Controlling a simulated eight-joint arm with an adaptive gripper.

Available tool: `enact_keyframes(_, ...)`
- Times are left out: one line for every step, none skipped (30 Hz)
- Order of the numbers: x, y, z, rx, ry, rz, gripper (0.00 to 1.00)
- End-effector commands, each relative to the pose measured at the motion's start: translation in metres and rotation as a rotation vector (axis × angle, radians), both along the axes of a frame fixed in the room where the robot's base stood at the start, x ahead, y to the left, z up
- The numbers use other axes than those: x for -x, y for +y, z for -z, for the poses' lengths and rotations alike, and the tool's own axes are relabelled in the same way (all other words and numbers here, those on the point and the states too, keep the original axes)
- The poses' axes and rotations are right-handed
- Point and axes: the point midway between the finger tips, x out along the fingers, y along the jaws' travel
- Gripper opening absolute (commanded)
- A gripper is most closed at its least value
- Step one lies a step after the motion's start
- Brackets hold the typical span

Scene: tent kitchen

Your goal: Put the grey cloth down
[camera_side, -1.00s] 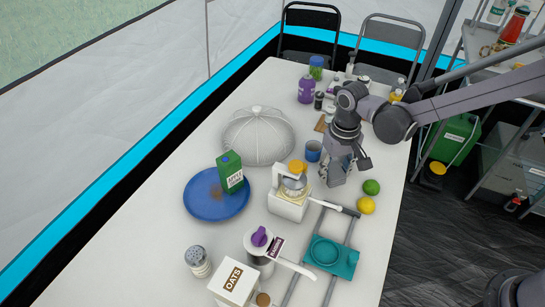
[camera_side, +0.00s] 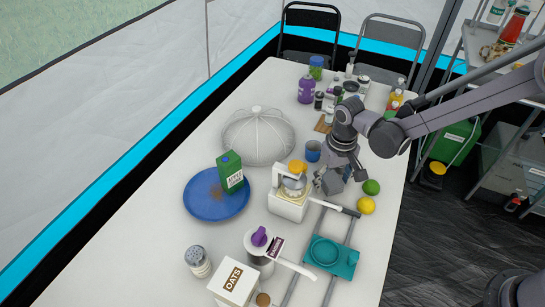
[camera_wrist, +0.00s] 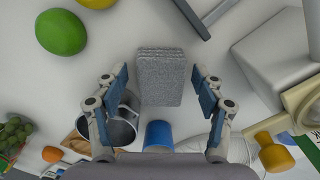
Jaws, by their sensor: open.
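The grey cloth (camera_wrist: 160,77) is a folded, speckled block in the middle of the wrist view. It appears to lie on the white table between my fingers. My gripper (camera_wrist: 161,90) is open, with one finger on each side of the cloth and a visible gap on both sides. In the side view my gripper (camera_side: 332,181) points down low over the table, beside the white appliance with the orange top. I cannot make out the cloth clearly there, since my gripper covers that spot.
A lime (camera_side: 371,187) and a lemon (camera_side: 366,205) lie right of my gripper. A blue cup (camera_side: 312,151) stands behind it. The white appliance (camera_side: 288,205) is to the left, and a teal scale (camera_side: 331,257) is in front. A metal mug (camera_wrist: 122,124) shows near the left finger.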

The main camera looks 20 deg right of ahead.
Motion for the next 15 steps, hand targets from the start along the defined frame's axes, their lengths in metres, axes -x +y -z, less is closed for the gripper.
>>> enact_keyframes(0.000,0.000,0.000,0.000,0.000,0.000,0.69)
enact_keyframes(0.000,0.000,0.000,0.000,0.000,0.000,0.69)
enact_keyframes(0.000,0.000,-0.001,0.000,0.000,0.000,0.69)
enact_keyframes(0.000,0.000,-0.003,0.000,0.000,0.000,0.69)
enact_keyframes(0.000,0.000,-0.005,0.000,0.000,0.000,0.69)
enact_keyframes(0.000,0.000,-0.008,0.000,0.000,0.000,0.69)
enact_keyframes(0.000,0.000,-0.011,0.000,0.000,0.000,0.69)
enact_keyframes(0.000,0.000,-0.015,0.000,0.000,0.000,0.69)
enact_keyframes(0.000,0.000,-0.021,0.000,0.000,0.000,0.69)
enact_keyframes(0.000,0.000,-0.026,0.000,0.000,0.000,0.69)
enact_keyframes(0.000,0.000,-0.031,0.000,0.000,0.000,0.69)
enact_keyframes(0.001,0.000,-0.039,0.000,0.000,0.000,0.69)
enact_keyframes(0.000,0.000,-0.046,0.000,0.000,0.000,0.69)
enact_keyframes(0.000,0.000,-0.052,0.000,0.000,0.000,0.69)
enact_keyframes(0.001,0.000,-0.060,0.000,0.000,0.000,0.69)
